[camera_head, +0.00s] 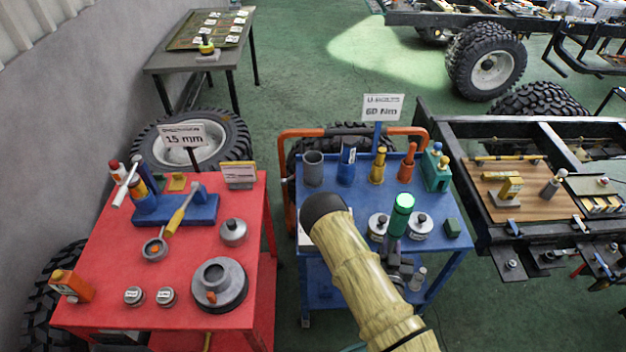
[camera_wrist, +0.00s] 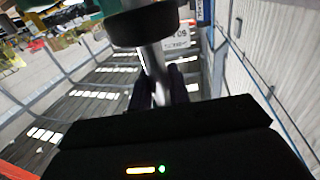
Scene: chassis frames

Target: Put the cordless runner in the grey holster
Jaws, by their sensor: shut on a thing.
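The cordless runner (camera_head: 399,220) appears as a green upright body with a bright green top, above the blue cart. My gripper (camera_head: 396,262) is shut on it; the fingers are small and partly hidden by my arm in the head view. In the wrist view, my gripper (camera_wrist: 157,88) has its dark fingers on both sides of the runner's silver shaft (camera_wrist: 152,62), below a black collar and a bit of green. The grey holster (camera_head: 313,170) is an open upright cylinder at the cart's back left, apart from the runner and to its left.
On the blue cart (camera_head: 452,262), a blue holder (camera_head: 347,166), a yellow tool (camera_head: 378,166) and an orange tool (camera_head: 408,165) stand right of the grey holster. Silver round pieces (camera_head: 419,226) lie near the runner. A red cart (camera_head: 110,316) with tools stands left. A sign (camera_head: 383,107) rises behind.

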